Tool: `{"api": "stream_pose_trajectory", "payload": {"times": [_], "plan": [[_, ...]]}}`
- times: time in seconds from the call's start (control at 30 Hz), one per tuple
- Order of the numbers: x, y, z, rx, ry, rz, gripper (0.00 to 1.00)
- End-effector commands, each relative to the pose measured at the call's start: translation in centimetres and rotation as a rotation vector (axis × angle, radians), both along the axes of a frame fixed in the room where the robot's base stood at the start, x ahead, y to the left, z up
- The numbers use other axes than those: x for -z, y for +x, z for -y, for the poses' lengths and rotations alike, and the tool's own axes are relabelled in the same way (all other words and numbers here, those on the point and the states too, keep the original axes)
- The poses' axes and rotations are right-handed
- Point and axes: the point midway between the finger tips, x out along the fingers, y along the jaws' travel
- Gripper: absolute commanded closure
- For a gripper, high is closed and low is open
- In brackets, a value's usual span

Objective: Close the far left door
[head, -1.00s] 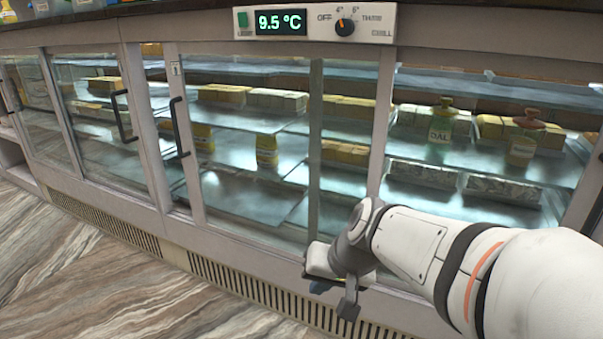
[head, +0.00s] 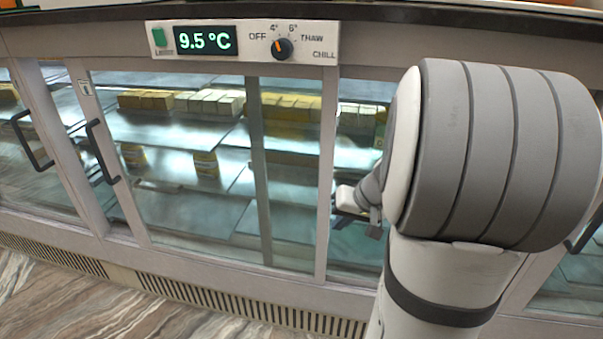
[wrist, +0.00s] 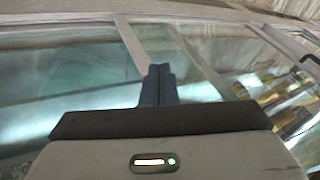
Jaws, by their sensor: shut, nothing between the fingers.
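At the left of the head view is a glass door with a dark handle (head: 32,141), cut off by the picture's left edge. Beside it is another glass door with a dark handle (head: 102,152). Which of these is the far left door I cannot tell, and neither door's opening is clear. My gripper (head: 375,222) is partly hidden behind my own arm in the head view, low in front of the glass and well right of both handles. In the wrist view my gripper (wrist: 158,72) has its two fingers together, empty, pointing toward glass and a pale frame bar.
The counter's control panel (head: 242,41) reads 9.5 °C. Shelves behind the glass hold yellow and white boxes (head: 208,103) and yellow jars (head: 206,164). A vent grille (head: 230,311) runs along the base. The wood-patterned floor (head: 60,300) at lower left is clear.

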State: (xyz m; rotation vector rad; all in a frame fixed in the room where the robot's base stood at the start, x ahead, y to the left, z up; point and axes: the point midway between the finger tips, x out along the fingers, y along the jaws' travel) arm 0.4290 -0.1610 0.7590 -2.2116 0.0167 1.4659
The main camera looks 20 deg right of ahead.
Motion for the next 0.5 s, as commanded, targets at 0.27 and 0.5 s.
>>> {"api": "stream_pose_trajectory", "payload": {"times": [0.27, 0.5], "plan": [[-3.2, 0.8, 9.2, 0.155, -0.001, 0.132, 1.0], [-1.6, 1.8, 9.5, 0.162, -0.003, 0.142, 1.0]]}}
